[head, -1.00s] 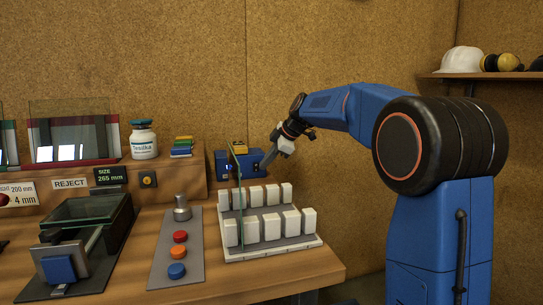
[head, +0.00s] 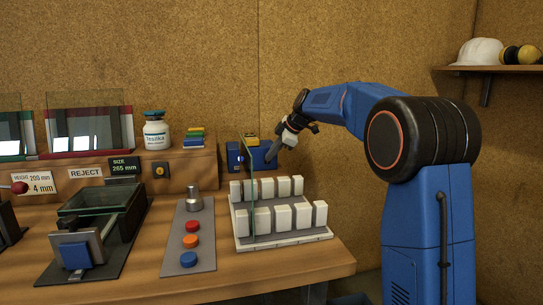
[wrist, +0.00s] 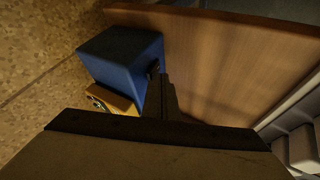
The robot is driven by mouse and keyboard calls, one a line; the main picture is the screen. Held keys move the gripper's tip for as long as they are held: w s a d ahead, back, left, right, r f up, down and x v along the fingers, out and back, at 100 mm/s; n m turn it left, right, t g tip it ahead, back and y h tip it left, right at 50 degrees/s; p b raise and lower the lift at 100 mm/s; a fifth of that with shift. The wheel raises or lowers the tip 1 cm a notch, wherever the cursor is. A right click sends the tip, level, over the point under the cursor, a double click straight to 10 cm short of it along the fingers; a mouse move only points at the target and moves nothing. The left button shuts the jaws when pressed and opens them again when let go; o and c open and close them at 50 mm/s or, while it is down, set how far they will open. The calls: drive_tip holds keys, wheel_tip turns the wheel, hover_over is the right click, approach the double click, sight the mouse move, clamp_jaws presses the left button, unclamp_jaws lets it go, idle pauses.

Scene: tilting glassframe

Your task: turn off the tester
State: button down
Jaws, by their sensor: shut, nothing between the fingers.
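A blue box (head: 259,155) with a yellow part (head: 252,141) on it stands at the back right of the bench, behind the glass pane; I take it to be the tester. My gripper (head: 271,156) is shut and empty, its tip at the right side of this box. In the wrist view the blue box (wrist: 120,55) and the yellow part (wrist: 112,101), with a dark round detail, lie left of my shut fingers (wrist: 158,82). A small dark piece (wrist: 153,70) shows on the box's side by the fingertips. I cannot tell whether they touch it.
A white rack (head: 285,241) with several white blocks and an upright glass pane (head: 248,195) stands in front of the box. A panel (head: 203,262) with red, orange and blue buttons is left of it.

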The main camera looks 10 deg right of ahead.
drive_tip(key=shift+w, duration=0.2)
drive_tip(key=shift+r, duration=0.1)
drive_tip(key=shift+r, duration=0.75)
